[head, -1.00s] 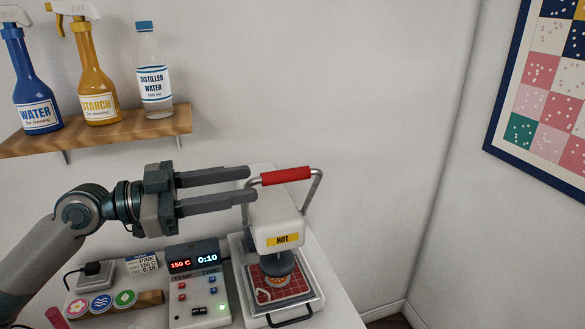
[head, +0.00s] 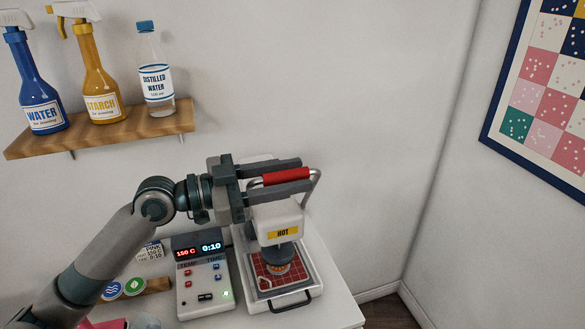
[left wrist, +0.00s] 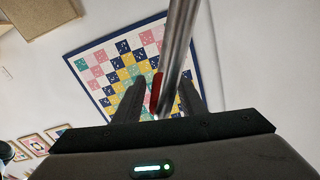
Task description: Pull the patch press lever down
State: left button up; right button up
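The patch press (head: 275,222) stands on the white table with a yellow HOT label on its head. Its lever is a metal bail with a red grip (head: 287,177), raised at the top. My left gripper (head: 306,175) reaches in from the left, with one finger above and one below the red grip in the picture. In the left wrist view the fingers (left wrist: 160,95) are apart, with the red grip (left wrist: 156,92) and a metal lever arm (left wrist: 178,50) between them. A gap shows beside the grip. My right gripper is not in view.
A control box (head: 203,275) reading 150 C and 0:10 stands left of the press. Round patches (head: 134,287) sit on a wooden holder. A shelf (head: 110,133) with spray bottles and distilled water is on the wall above.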

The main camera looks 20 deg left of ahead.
pick_arm(q)
jog(key=shift+w+d, duration=0.15)
jog(key=shift+d, duration=0.05)
grip_shut()
